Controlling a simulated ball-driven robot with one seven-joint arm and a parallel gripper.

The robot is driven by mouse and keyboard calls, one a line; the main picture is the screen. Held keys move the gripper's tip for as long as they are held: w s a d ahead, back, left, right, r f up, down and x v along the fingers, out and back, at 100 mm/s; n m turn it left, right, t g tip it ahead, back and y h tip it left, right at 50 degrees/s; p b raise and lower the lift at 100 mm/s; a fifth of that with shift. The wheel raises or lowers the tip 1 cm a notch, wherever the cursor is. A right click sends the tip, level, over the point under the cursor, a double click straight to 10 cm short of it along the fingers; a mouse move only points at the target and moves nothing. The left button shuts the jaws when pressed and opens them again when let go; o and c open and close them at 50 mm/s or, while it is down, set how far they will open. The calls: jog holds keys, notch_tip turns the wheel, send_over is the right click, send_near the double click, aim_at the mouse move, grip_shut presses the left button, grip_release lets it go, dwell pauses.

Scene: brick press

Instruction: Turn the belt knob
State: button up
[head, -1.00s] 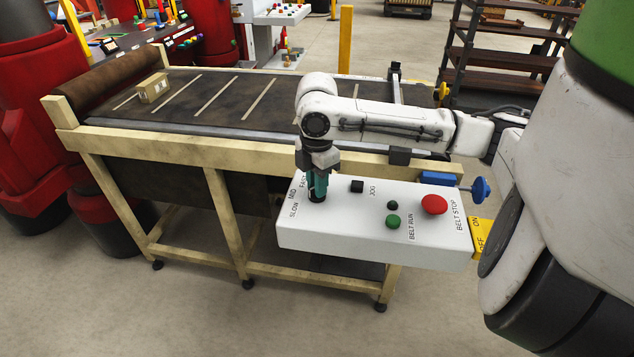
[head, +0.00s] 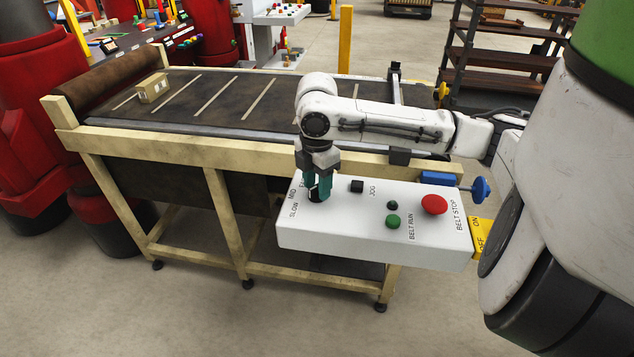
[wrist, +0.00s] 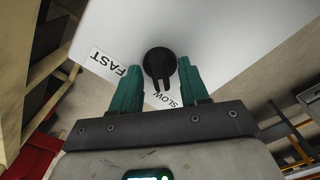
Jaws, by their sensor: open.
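The belt knob (wrist: 159,66) is a round black knob with a pointer bar on the white control box (head: 350,236). In the head view the knob (head: 316,194) shows partly between the fingers. My gripper (head: 319,192) points down over the box's left end. In the wrist view its teal fingers (wrist: 158,78) are open, one on each side of the knob, with visible gaps. The FAST label (wrist: 108,63) and the SLOW label (wrist: 164,99) lie beside the knob, SLOW partly hidden by a finger. The knob's pointer is toward the SLOW side in the wrist view.
On the box are a black jog button (head: 357,186), a green run button (head: 393,221), a small dark button (head: 392,205) and a red stop button (head: 434,204). A blue knob (head: 481,190) sticks out at the right. The conveyor (head: 215,105) behind carries a small carton (head: 153,87).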

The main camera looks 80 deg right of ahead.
aim_at(317, 186)
notch_tip(317, 186, up, 11)
jog(key=shift+b, duration=0.3)
dwell(0.4)
jog(key=shift+f, duration=0.1)
dwell(0.4)
